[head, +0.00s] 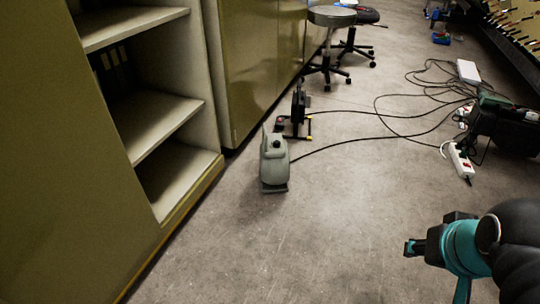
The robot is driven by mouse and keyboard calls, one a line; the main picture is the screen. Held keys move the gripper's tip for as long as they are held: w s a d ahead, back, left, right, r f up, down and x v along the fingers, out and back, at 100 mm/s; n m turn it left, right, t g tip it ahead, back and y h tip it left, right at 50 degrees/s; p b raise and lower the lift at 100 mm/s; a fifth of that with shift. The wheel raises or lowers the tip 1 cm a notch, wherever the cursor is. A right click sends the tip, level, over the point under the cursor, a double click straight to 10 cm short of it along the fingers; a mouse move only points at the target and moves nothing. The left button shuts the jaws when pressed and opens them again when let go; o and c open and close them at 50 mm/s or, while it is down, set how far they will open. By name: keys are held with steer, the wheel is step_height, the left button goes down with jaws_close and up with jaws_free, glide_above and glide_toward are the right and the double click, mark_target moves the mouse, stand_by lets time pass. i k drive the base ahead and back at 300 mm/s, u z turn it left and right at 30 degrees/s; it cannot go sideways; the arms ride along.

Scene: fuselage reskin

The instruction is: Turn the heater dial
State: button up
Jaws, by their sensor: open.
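A small grey-green heater (272,166) stands upright on the concrete floor near the middle of the view, beside the cabinets. A dark round knob, which looks like its dial (275,144), shows near its top; its setting is too small to tell. A black cable runs from the heater to the right. My gripper (408,247) is at the lower right, on the teal and black end of my arm. It is open and empty, pointing left, well apart from the heater. The gripper's far finger is hard to make out.
Olive cabinets and open shelves (155,120) line the left. A black cable reel (298,110) stands just behind the heater. Stools (332,50) stand farther back. Cables, power strips (460,163) and a dark machine (505,125) lie at the right. The floor in front is clear.

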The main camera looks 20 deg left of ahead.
mark_target(276, 144)
steer(key=u, duration=0.45)
steer(key=i, duration=0.95)
steer(key=u, duration=0.05)
